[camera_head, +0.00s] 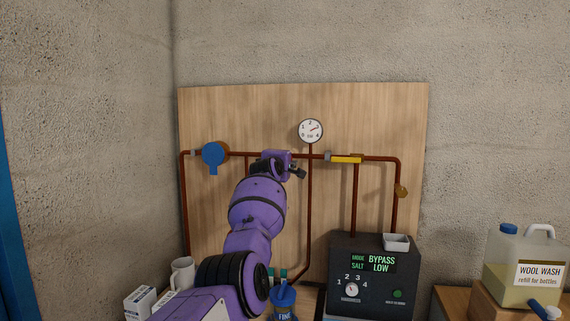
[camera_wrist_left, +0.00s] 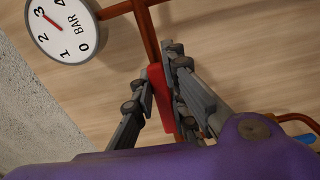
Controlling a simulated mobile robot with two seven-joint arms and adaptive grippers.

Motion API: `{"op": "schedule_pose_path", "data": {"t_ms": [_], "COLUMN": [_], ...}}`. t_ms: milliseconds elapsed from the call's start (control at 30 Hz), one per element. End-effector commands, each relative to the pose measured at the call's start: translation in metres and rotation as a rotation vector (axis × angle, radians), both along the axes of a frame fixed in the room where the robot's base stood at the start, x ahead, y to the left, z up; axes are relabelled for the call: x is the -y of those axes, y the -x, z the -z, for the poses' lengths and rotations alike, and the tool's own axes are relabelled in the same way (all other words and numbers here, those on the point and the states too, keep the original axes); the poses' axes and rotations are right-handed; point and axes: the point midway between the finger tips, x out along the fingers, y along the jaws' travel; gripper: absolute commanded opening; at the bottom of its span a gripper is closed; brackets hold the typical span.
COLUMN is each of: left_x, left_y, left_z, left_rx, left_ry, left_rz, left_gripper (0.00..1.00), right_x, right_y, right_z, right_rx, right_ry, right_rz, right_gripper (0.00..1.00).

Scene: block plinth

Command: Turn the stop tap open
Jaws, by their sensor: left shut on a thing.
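My left gripper (camera_head: 299,173) is up at the horizontal copper pipe (camera_head: 270,155) on the wooden board, left of the pressure gauge (camera_head: 311,131). In the left wrist view its two fingers (camera_wrist_left: 160,100) are shut on a red lever (camera_wrist_left: 160,95), one on each side. The lever looks roughly in line with the pipe behind it. In the head view the gripper and purple arm hide the lever. The gauge needle points near 3; the gauge also shows in the left wrist view (camera_wrist_left: 62,30). My right gripper is not in view.
A blue-handled valve (camera_head: 213,155) and a yellow lever (camera_head: 347,159) sit on the same pipe. Below stand a dark control box (camera_head: 375,275) reading BYPASS and LOW, a white mug (camera_head: 182,271), a blue-topped bottle (camera_head: 284,296) and a wool wash jug (camera_head: 515,270).

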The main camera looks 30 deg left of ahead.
Motion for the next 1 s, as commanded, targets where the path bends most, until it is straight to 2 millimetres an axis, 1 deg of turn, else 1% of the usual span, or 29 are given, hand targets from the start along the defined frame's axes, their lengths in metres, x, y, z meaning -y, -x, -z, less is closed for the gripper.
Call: {"op": "schedule_pose_path", "data": {"t_ms": [267,667,700,833,1000], "left_x": [-0.0003,-0.0011,-0.0011,-0.0011,-0.0009], "left_y": [-0.0024,-0.0023,-0.0023,-0.0023,-0.0023], "left_z": [-0.0037,-0.0042,-0.0042,-0.0044,-0.0042], "left_rx": [0.018,0.021,0.021,0.021,0.020], "left_ry": [0.057,0.064,0.064,0.063,0.061], "left_rz": [0.001,-0.001,-0.001,-0.001,-0.001], "left_gripper": [0.00,0.00,0.15,0.32,0.33], "right_x": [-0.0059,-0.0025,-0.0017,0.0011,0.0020], "right_y": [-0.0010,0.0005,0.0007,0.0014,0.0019], "right_z": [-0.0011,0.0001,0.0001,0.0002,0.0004], "right_rx": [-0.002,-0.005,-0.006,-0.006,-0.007], "right_ry": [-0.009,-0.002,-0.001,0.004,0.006], "right_rz": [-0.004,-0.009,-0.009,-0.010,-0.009], "right_gripper": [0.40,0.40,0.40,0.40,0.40]}}
